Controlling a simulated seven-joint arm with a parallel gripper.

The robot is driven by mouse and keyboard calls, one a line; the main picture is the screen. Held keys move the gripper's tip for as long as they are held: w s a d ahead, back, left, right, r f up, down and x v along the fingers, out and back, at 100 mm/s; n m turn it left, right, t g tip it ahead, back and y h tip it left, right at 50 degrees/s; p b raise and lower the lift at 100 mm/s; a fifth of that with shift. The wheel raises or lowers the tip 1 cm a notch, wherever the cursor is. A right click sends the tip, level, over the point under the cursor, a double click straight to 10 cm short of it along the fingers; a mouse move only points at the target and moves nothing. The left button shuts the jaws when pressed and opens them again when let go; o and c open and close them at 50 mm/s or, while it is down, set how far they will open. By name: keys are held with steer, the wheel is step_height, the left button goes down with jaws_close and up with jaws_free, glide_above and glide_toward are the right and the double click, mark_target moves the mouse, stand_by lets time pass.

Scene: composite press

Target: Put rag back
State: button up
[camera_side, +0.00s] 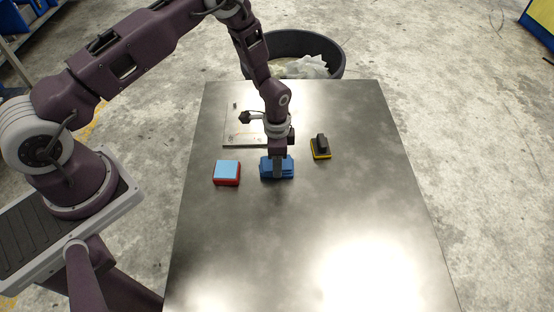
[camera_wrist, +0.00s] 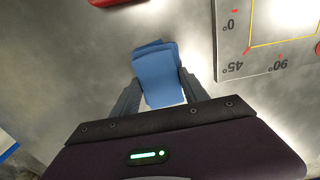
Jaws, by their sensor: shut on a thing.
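The blue folded rag (camera_side: 289,169) is on or just above the metal table, near its middle; I cannot tell whether it touches the surface. My gripper (camera_side: 277,174) points straight down and is shut on the rag, with a finger across its front side. In the wrist view the rag (camera_wrist: 154,65) sits between the two dark fingers of my gripper (camera_wrist: 161,82) and sticks out past their tips. Its layers are slightly offset.
A red block with a light blue top (camera_side: 227,172) stands left of the rag. A black and yellow handled tool (camera_side: 321,148) stands to the right. A pale marked plate (camera_side: 238,135) lies behind. A dark bin (camera_side: 335,62) stands beyond the table. The front table is clear.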

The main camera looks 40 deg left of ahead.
steer(key=shift+f, duration=0.1)
steer(key=o, duration=1.5)
steer(key=shift+c, duration=0.2)
step_height(320, 180, up, 12)
steer(key=shift+r, duration=0.2)
steer(key=s+a+r+n+t, duration=0.15)
steer(key=s+r, duration=0.25)
steer(key=r, duration=0.8)
steer(key=s+a+r+n+t, duration=0.1)
steer(key=s+r+n+t, duration=0.3)
steer(key=r, duration=0.8)
steer(key=s+r+n, duration=0.1)
steer(key=s+r, duration=0.1)
steer(key=s, duration=0.7)
steer(key=s+r+n, duration=0.2)
steer(key=s+r, duration=0.1)
steer(key=s, duration=0.6)
steer(key=shift+a+r, duration=0.2)
steer(key=shift+r, duration=0.05)
